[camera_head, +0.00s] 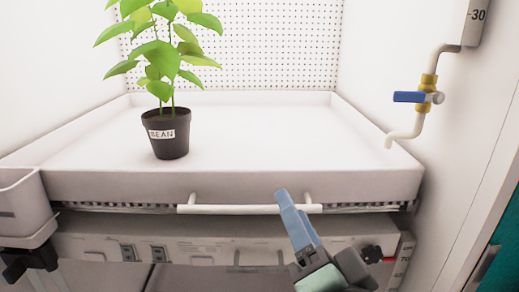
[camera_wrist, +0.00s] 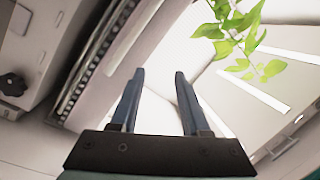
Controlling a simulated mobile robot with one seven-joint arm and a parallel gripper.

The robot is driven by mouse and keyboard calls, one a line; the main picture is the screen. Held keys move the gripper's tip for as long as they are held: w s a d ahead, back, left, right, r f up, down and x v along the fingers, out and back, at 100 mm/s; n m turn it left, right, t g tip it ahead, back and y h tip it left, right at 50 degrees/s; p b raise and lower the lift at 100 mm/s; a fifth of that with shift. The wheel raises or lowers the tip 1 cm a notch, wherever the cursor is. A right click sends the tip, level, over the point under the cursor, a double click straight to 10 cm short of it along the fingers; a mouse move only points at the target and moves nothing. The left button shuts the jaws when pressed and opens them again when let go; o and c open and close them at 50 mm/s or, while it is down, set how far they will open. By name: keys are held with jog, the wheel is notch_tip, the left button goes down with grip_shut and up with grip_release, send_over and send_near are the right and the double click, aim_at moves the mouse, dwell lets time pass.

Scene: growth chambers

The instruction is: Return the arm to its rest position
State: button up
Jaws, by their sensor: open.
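My gripper (camera_head: 281,196) shows at the lower middle of the head view, in front of the tray's pull handle (camera_head: 250,209). In the wrist view my gripper (camera_wrist: 159,75) has its two blue fingers apart with nothing between them. I cannot tell from the head view whether a finger touches the handle. My arm comes in from the lower right of the head view.
A potted bean plant (camera_head: 166,134) stands on the white tray (camera_head: 290,184). A tap with a blue lever (camera_head: 409,97) is on the right wall. A grey bin (camera_head: 24,203) hangs at the left. A control panel (camera_head: 200,248) lies below the tray.

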jog(key=s+a+r+n+t+h+p, duration=0.1)
jog(key=s+r+n+t+p, duration=0.1)
jog(key=r, duration=0.8)
jog(key=s+a+r+n+t+h+p, duration=0.1)
jog(key=s+a+r+n+t, duration=0.1)
jog(key=r, duration=0.9)
jog(key=s+a+r+n+t+h+p, duration=0.1)
jog(key=s+a+r+n+t+p, duration=0.1)
jog(key=r, duration=0.9)
jog(key=s+n+t, duration=0.1)
jog(key=n+t, duration=0.1)
jog(key=t, duration=0.1)
jog(key=shift+s+n+h+p, duration=0.3)
jog(key=shift+n+p, duration=0.05)
jog(key=shift+n, duration=0.05)
jog(key=shift+f, duration=0.1)
